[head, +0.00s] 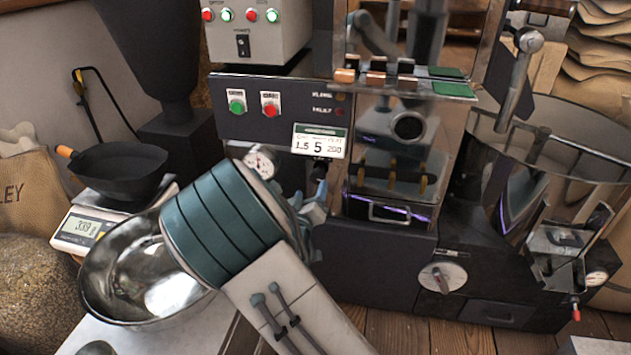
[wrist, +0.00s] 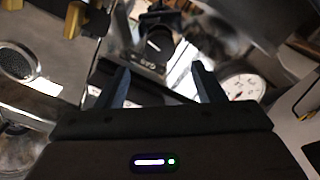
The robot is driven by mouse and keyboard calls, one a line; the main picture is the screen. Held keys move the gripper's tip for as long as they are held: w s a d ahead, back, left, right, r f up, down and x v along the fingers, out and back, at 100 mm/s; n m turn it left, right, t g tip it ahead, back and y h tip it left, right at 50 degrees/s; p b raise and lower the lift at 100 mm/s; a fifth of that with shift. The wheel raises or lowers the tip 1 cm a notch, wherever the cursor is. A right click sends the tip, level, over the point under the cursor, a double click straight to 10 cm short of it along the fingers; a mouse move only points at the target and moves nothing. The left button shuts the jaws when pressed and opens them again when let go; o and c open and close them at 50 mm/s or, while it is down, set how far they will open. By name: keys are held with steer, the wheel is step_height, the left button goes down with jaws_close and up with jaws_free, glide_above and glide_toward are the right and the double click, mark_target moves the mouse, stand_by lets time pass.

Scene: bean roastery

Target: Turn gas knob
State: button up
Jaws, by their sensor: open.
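The gas knob (wrist: 160,40) is dark with a rounded end, on a small fitting with a plate marked GAS (wrist: 150,66), in the upper middle of the wrist view. My gripper (wrist: 160,73) is open and empty. Its two fingers point toward the knob, which shows beyond and between the fingertips, apart from them. In the head view my gripper (head: 312,205) is mostly hidden by my arm, at the front of the roaster. A dark piece under the display sign there may be the knob, but I cannot tell.
A white pressure gauge (wrist: 243,86) is right of the fingers; it also shows in the head view (head: 260,162). A display sign (head: 319,141) hangs just above my gripper. A metal bowl (head: 140,275) and scale (head: 82,230) stand left; a dial (head: 442,277) is lower right.

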mark_target(316, 177)
steer(key=b+x, duration=0.1)
steer(key=x, duration=0.6)
steer(key=shift+w+b, duration=0.2)
steer(key=shift+b, duration=0.15)
steer(key=c, duration=1)
